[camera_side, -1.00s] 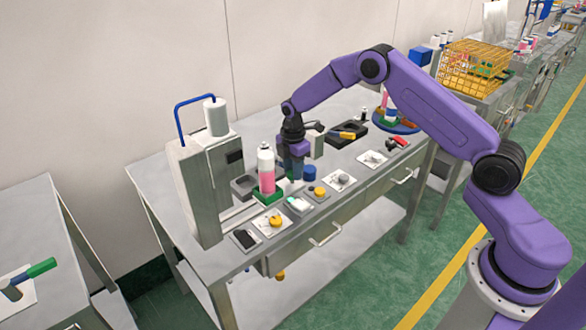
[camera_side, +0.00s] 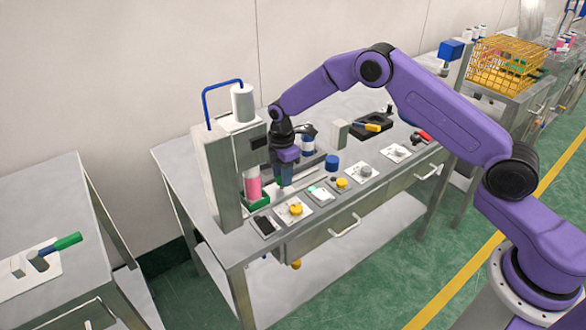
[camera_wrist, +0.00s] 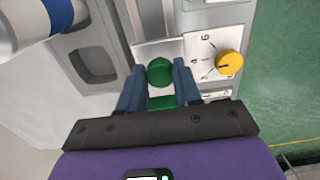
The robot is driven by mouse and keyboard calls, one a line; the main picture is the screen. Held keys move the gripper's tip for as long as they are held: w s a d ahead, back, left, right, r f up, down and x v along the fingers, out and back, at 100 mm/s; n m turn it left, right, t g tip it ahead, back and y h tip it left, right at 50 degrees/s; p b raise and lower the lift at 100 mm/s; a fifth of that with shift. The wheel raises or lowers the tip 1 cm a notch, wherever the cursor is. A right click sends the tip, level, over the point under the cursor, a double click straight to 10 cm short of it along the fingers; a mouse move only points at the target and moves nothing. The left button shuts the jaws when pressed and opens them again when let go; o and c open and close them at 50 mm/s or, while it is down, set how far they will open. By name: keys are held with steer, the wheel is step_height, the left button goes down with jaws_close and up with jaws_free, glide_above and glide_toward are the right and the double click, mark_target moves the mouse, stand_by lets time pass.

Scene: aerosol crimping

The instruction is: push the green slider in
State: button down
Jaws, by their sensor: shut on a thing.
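The green slider (camera_side: 257,202) sits at the foot of the grey crimping machine (camera_side: 222,180). My gripper (camera_side: 287,180) points down just right of the can. In the wrist view, my gripper (camera_wrist: 160,88) is shut on a round green knob (camera_wrist: 160,71), with more green (camera_wrist: 162,103) showing between the fingers. I take the knob as the slider's handle; the side view does not show the grip clearly.
A yellow dial (camera_side: 295,209) is on the front panel; it also shows in the wrist view (camera_wrist: 229,63). A blue knob (camera_side: 332,164) stands right of my gripper. A black tray (camera_side: 369,130) lies farther back right. A white and blue cylinder (camera_wrist: 35,25) is close by.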

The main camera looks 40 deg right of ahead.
steer(key=shift+a, duration=0.4)
steer(key=c, duration=0.8)
jaws_free()
steer(key=shift+a, duration=0.1)
steer(key=shift+d+r, duration=0.1)
steer(key=shift+d, duration=0.1)
steer(key=shift+r, duration=8.65)
